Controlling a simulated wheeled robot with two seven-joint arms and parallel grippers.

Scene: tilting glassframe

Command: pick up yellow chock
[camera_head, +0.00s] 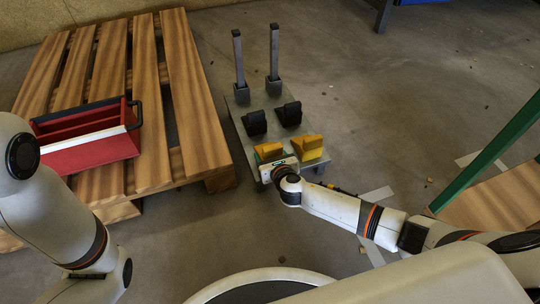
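Two yellow chocks sit side by side at the near end of a grey metal platform (272,134). The right yellow chock (309,147) shows almost whole, wedge-shaped with a darker yellow lower part. The left yellow chock (268,150) is partly covered by my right gripper (274,160), which comes in from the right and is right at its near side. The fingers are too hidden to tell whether they touch or grip it. My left arm shows at the left edge, but its gripper is out of view.
Two black chocks (255,122) (289,113) and two upright grey posts (239,62) (274,55) stand farther back on the platform. A wooden pallet (190,90) with a red toolbox (98,153) is at left. A green bar (490,155) rises over wood at right.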

